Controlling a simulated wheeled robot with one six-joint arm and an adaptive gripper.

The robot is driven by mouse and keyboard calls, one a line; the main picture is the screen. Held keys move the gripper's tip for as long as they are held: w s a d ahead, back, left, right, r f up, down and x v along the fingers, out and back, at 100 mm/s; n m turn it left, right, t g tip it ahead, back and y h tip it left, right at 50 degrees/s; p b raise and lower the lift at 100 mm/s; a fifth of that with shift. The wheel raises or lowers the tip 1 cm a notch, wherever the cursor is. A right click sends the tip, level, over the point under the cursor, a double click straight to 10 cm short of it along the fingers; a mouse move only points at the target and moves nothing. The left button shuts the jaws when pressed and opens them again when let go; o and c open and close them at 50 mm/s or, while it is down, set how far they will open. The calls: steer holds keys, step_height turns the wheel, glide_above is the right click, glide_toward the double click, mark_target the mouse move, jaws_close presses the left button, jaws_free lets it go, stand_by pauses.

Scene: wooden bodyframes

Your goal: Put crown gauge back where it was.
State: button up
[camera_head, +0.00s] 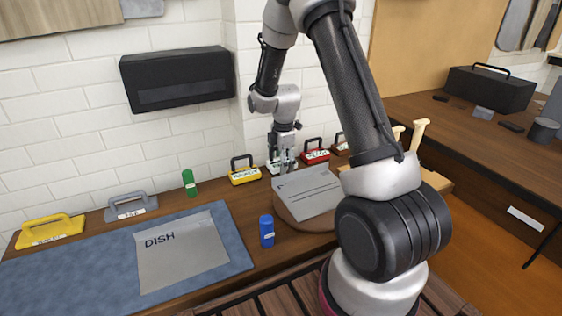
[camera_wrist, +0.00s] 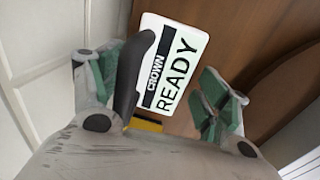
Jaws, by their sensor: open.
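The crown gauge (camera_wrist: 172,62) shows a white label reading "CROWN READY" and a dark handle in the wrist view. It stands on the wooden bench against the wall, between a yellow gauge and a red gauge. In the head view it is a small pale-green and white block (camera_head: 283,168), partly hidden by my gripper. My gripper (camera_head: 282,157) is open right above it. In the wrist view the green-padded fingers (camera_wrist: 165,92) are spread on either side of the gauge. The dark handle lies close to the left finger; I cannot tell whether they touch.
A yellow gauge (camera_head: 245,176) stands close on the left, a red gauge (camera_head: 316,157) close on the right. A round board with a grey plate (camera_head: 308,194) is in front. A blue cylinder (camera_head: 267,231), a green cylinder (camera_head: 189,183) and a "DISH" sheet (camera_head: 180,258) are left.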

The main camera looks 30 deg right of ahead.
step_height(320, 180, up, 12)
steer(key=s, duration=0.1)
steer(key=s+r+m+t, duration=0.1)
steer(key=s+r+m, duration=0.7)
steer(key=s+r, duration=0.5)
steer(key=s+r+m+t, duration=0.1)
steer(key=s+r+m, duration=0.2)
steer(key=s+m, duration=0.7)
steer(key=s, duration=0.8)
steer(key=shift+s+a+r+t, duration=0.15)
steer(key=shift+s+a+t, duration=0.05)
steer(key=shift+a+t, duration=0.2)
